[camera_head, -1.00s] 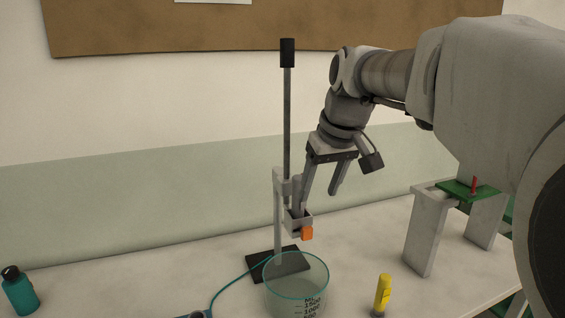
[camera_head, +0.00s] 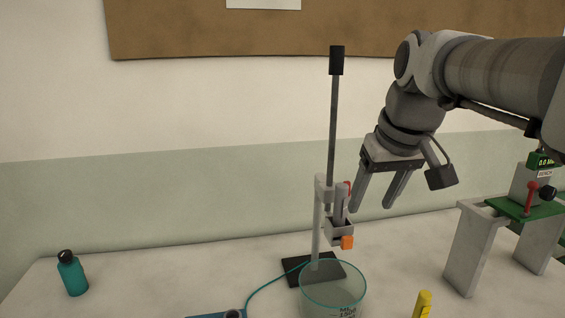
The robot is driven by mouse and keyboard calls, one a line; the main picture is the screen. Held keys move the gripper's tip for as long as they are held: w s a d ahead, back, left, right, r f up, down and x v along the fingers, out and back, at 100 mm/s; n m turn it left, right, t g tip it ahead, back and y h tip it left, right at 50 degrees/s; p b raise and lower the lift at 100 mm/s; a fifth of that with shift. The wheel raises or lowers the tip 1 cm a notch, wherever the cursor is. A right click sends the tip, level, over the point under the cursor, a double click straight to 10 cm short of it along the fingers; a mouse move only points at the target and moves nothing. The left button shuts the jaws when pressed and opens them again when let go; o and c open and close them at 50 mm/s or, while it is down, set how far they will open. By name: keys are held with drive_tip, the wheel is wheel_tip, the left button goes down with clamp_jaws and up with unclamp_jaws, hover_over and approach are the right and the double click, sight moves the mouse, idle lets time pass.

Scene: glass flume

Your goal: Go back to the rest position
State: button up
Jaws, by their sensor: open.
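My gripper (camera_head: 370,207) hangs from my arm at the right of the middle, fingers pointing down. Its two fingers are apart, with nothing seen between them. It is right of the upright stand (camera_head: 333,130), beside the clamp-like holder (camera_head: 338,225) with an orange block (camera_head: 347,242). The left fingertip looks close to the holder in the picture; I cannot tell how far apart they are in depth.
A glass beaker (camera_head: 333,290) is in front of the stand's black base (camera_head: 300,268). A yellow-capped thing (camera_head: 423,303) is at the bottom right. A green-topped bench (camera_head: 520,207) with a red lever is at the right. A teal bottle (camera_head: 72,275) is at far left.

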drive_tip(key=s+a+f+m+t, duration=0.1)
drive_tip(key=s+f, duration=1.1)
drive_tip(key=s, duration=0.3)
drive_tip(key=shift+s+a+m+h+p, duration=0.15)
drive_tip(key=shift+m+h+p, duration=0.15)
drive_tip(key=shift+m, duration=0.1)
idle(2.0)
